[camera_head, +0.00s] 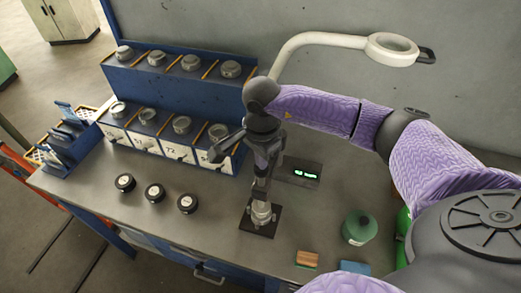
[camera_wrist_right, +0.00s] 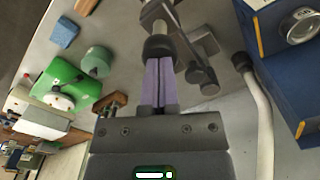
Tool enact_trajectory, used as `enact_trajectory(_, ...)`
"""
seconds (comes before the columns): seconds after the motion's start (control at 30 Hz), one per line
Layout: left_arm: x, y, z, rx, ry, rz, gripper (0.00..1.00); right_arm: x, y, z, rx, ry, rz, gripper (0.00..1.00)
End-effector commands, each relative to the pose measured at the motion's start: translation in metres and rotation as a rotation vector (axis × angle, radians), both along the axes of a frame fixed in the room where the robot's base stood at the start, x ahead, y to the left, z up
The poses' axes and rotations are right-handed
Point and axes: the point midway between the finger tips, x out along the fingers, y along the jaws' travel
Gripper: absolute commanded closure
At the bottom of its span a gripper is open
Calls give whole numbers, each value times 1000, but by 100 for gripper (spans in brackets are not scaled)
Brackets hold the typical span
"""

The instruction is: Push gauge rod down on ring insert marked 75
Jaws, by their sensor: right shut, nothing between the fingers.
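My right gripper (camera_head: 262,162) points down over the gauge stand, and its fingers are shut and empty. In the right wrist view the fingertips (camera_wrist_right: 159,62) are at the dark knob of the gauge rod (camera_wrist_right: 158,47); whether they touch it I cannot tell. In the head view a silver ring insert (camera_head: 261,212) sits on the stand's dark base plate (camera_head: 258,228), under the rod. Its marking is not readable. My gripper hides most of the rod in the head view. My left gripper is not in view.
A small display box (camera_head: 299,172) with green digits stands behind the stand. Blue bins (camera_head: 172,75) hold several metal rings; one front label (camera_head: 173,150) reads 72. Three black pucks (camera_head: 154,192) lie at left. A green canister (camera_head: 359,228) and a lamp (camera_head: 392,48) are at right.

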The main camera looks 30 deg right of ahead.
Motion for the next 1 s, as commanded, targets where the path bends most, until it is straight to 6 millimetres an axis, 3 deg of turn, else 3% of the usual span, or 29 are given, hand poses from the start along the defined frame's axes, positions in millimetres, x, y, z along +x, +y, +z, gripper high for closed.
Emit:
enact_trajectory(0.7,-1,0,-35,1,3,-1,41,0,0,-38,0,0,0,100)
enact_trajectory(1.0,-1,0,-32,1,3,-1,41,0,0,-35,0,0,0,100)
